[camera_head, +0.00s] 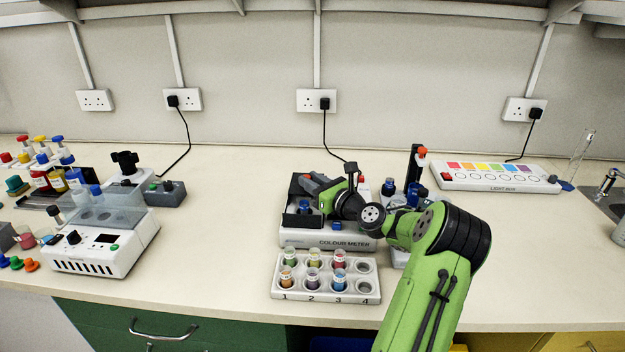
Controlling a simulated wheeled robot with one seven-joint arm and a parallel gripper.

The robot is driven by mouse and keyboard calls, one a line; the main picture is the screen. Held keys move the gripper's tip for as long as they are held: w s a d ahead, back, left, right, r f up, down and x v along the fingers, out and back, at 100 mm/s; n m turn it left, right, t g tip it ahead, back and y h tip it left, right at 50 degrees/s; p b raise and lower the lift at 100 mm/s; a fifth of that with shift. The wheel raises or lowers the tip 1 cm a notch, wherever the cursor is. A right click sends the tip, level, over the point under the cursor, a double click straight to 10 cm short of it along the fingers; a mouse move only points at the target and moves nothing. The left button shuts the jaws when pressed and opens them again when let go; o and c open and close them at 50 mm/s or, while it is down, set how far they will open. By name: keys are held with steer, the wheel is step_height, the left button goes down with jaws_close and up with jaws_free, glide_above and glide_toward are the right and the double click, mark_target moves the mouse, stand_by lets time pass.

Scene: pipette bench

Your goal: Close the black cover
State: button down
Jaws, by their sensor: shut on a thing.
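The colour meter (300,238) is a white instrument near the middle of the bench. Its black cover (294,190) stands at the left part of its top and looks open. A blue-capped vial (304,207) shows in the dark recess below the cover. My gripper (310,186) reaches in from the right, above the meter, with its fingers at the cover. It is shut on the cover; the exact contact is small and partly hidden by the gripper and wrist.
A white rack (325,296) with several coloured vials stands directly in front of the meter. Blue-capped bottles (388,187) stand close to its right, behind my arm. A light box (495,176) lies at the back right. Bare bench (225,215) lies to the meter's left.

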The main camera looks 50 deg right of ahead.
steer(key=c, duration=0.9)
jaws_free()
steer(key=shift+s, duration=0.1)
steer(key=s, duration=0.5)
steer(key=s+a+p, duration=0.1)
steer(key=s, duration=0.4)
steer(key=s+p, duration=0.1)
steer(key=s, duration=0.4)
steer(key=shift+s+a, duration=0.3)
steer(key=shift+a, duration=0.1)
